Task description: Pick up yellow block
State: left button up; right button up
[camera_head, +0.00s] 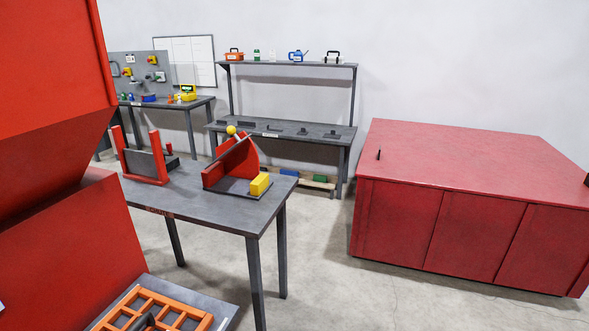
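The yellow block (260,184) rests at the front right corner of a dark base plate with a red upright fixture (233,164). The fixture stands on a grey table (200,205) left of the middle of the head view. A yellow ball (231,130) tops a lever on the fixture. Neither of my grippers shows in this view, so their state is hidden.
A red bracket (146,162) stands on the same table. A large red machine (70,245) fills the left side. An orange grid tray (160,308) lies at the bottom left. A red cabinet (460,215) stands at the right. The floor (320,270) between is clear.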

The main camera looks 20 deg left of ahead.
aim_at(256, 187)
jog(key=i+u, duration=0.2)
jog(key=i, duration=0.3)
jog(key=i+l+u, duration=0.25)
jog(key=i, duration=0.25)
jog(key=i+l+u, duration=0.2)
jog(key=i, duration=0.3)
